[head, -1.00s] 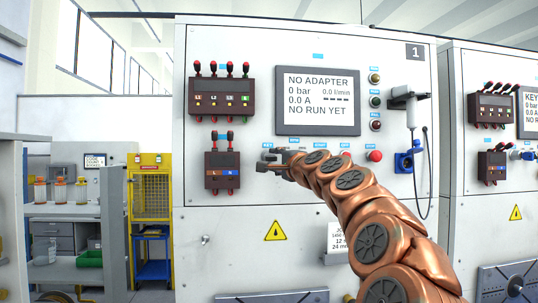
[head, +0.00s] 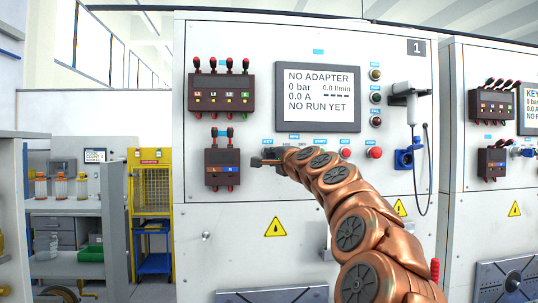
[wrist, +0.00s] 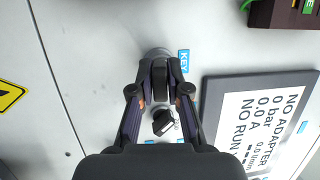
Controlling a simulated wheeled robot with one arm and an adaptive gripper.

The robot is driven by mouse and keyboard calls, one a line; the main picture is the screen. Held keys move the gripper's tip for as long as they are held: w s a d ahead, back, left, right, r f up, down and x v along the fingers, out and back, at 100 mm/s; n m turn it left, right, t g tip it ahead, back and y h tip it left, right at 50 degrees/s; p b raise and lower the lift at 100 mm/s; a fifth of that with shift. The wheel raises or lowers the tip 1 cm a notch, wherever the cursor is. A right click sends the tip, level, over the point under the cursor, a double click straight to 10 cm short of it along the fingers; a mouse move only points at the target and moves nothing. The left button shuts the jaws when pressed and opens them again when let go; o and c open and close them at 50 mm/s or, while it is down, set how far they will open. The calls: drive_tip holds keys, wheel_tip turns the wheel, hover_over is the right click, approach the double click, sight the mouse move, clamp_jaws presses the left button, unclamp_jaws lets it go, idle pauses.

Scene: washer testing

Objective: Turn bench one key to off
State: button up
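The white bench one panel (head: 330,227) carries the number 1. Its key switch is by the blue KEY label (head: 268,141), at the left end of the control row, and my gripper (head: 264,160) covers it in the head view. In the wrist view my gripper (wrist: 160,68) has its fingertips on either side of a dark upright piece, in front of the round silver collar (wrist: 156,53) of the key switch, with the KEY label (wrist: 184,61) beside it. I cannot tell how firmly the fingers press, and the key's angle is hidden.
A dark selector knob (wrist: 163,122) sits close by the fingers. The display (head: 318,98) reads NO ADAPTER, 0 bar, NO RUN YET. A red button (head: 374,152) is right of my arm. Terminal blocks (head: 222,168) are just left of the gripper. A second bench (head: 500,220) stands right.

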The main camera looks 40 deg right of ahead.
clamp_jaws()
drive_tip(key=n, duration=0.3)
drive_tip(key=shift+s+d+r+g+y, duration=0.1)
drive_tip(key=shift+g+y, duration=0.2)
drive_tip(key=shift+g, duration=0.1)
drive_tip(key=shift+n, duration=0.3)
drive_tip(key=shift+n+b, duration=0.3)
drive_tip(key=shift+n, duration=0.1)
drive_tip(key=shift+n+g, duration=0.6)
drive_tip(key=shift+n, duration=0.7)
